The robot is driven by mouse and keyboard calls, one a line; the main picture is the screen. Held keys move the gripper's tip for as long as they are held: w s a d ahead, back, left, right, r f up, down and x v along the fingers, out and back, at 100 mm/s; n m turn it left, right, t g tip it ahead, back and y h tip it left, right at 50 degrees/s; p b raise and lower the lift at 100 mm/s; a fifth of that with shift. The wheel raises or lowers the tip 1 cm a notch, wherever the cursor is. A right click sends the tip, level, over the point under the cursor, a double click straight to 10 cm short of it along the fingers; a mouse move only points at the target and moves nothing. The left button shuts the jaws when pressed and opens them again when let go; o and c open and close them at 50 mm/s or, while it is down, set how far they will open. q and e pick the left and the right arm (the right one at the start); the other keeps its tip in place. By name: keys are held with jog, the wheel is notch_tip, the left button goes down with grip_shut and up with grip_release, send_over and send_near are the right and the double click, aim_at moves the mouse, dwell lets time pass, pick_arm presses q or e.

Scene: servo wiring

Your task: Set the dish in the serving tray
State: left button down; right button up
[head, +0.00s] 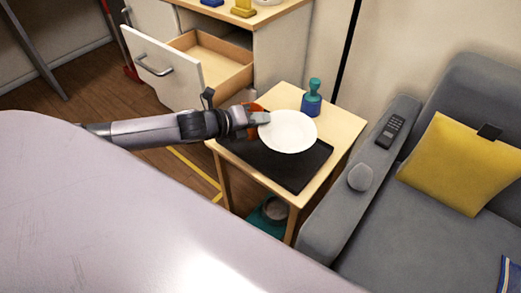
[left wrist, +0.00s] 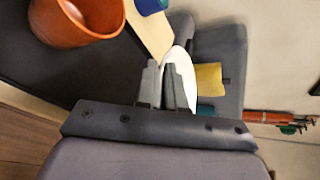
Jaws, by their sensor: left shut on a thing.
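The dish (head: 290,132) is a round white plate. My left gripper (head: 262,118) is shut on its left edge in the head view. The black serving tray (head: 295,174) lies on a small wooden table, and the dish covers part of it in that view. I cannot tell how far the dish is above the tray. In the left wrist view the dish (left wrist: 180,58) shows narrow, nearly edge-on, at the fingertips (left wrist: 165,70), with the dark tray (left wrist: 72,68) at the left. My right gripper is not in view.
An orange cup (left wrist: 75,22) stands on the tray, mostly hidden behind my gripper in the head view. A teal and blue bottle (head: 312,100) stands on the table's back corner (head: 345,118). An open drawer (head: 210,70) is behind; a grey sofa (head: 350,215) is at right.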

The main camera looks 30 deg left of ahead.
aim_at(259, 154)
pick_arm(q)
notch_tip(259, 154, down, 10)
jog(key=shift+f+b, duration=0.15)
jog(key=shift+b, duration=1.1)
jog(key=c, duration=1.5)
grip_release()
jog(key=shift+f, duration=0.15)
jog(key=shift+c, duration=0.2)
jog(key=shift+o, duration=0.2)
